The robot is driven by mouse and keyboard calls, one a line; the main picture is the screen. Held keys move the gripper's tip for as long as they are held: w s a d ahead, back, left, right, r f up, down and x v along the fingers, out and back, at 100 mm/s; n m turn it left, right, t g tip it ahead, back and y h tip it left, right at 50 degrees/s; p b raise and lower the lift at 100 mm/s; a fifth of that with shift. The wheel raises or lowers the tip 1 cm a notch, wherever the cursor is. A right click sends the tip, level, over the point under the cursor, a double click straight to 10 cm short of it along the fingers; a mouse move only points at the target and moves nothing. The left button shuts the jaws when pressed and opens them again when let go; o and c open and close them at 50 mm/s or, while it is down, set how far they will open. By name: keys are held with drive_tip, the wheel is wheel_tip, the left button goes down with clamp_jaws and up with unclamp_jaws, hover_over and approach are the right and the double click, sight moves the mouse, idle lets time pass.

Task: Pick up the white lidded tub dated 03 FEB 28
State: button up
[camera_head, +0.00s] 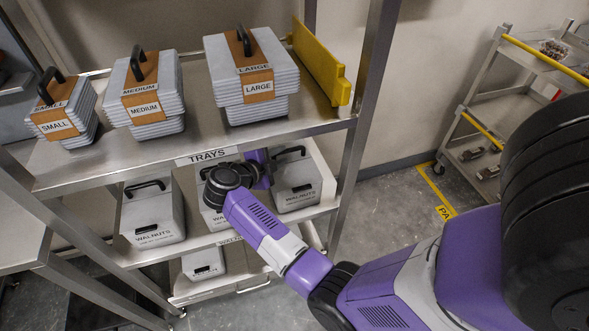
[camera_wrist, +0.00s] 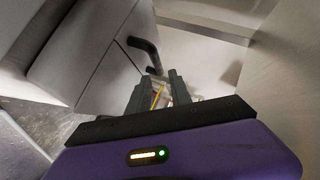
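Several white lidded tubs with black handles and WALNUTS labels stand on the shelves below the trays. On the middle shelf are a left tub (camera_head: 153,217), a middle tub (camera_head: 211,216) partly hidden by my arm, and a right tub (camera_head: 300,188). Another tub (camera_head: 203,264) sits lower down. Their date lines are too small to read, so I cannot tell which says 03 FEB 28. My gripper (camera_head: 263,170) is at the right tub's left side. In the wrist view my gripper (camera_wrist: 160,80) has its fingers apart, close to a black handle (camera_wrist: 147,50) on a pale tub (camera_wrist: 85,45).
The upper shelf (camera_head: 120,155) holds stacks of small (camera_head: 68,110), medium (camera_head: 143,95) and large (camera_head: 248,75) trays and overhangs the tubs. A yellow rail (camera_head: 320,65) and a metal post (camera_head: 365,110) bound the right side. A cart (camera_head: 480,150) stands further right.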

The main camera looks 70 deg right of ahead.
sight(292, 150)
drive_tip(key=x, duration=0.7)
drive_tip(key=shift+a+f, duration=0.1)
drive_tip(key=shift+c, duration=0.3)
clamp_jaws()
idle(0.9)
